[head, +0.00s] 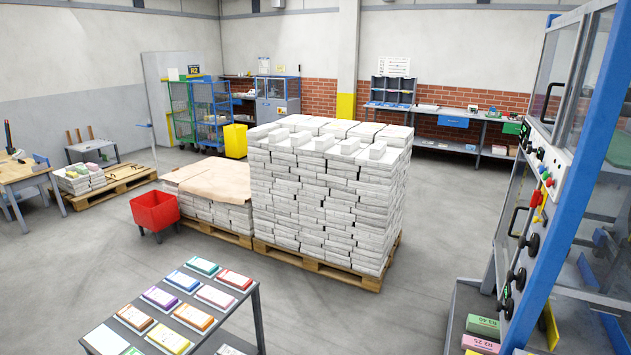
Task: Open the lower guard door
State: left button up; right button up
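The stacker machine with a blue frame (584,155) stands at the right edge, seen at a steep angle. Its lower guard door (508,205) is a clear panel in a grey frame with a dark handle (515,222). It looks closed, but the angle makes this hard to tell. The upper guard door (560,65), with a black handle (549,103), is above it. A control panel strip (540,165) with buttons lies between the doors. Neither of my grippers is in view.
A low shelf with coloured pads (483,325) sits below the lower door. A grey table (258,318) with coloured stacks is at the front left. A pallet of paper bundles (325,195) and a red cart (155,210) stand mid-room. Floor between pallet and machine is clear.

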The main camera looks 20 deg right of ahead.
aim_at(506, 223)
jog(key=i+l+z, duration=0.15)
jog(key=i+z, duration=0.6)
jog(key=i, duration=0.25)
jog(key=i+j+z, duration=0.2)
jog(key=i+z, duration=0.5)
jog(key=z, duration=0.2)
jog(key=i+z, duration=0.35)
jog(key=z, duration=0.15)
jog(key=i+j+z, duration=0.25)
jog(key=z, duration=0.2)
jog(key=i+j+z, duration=0.3)
jog(key=z, duration=0.2)
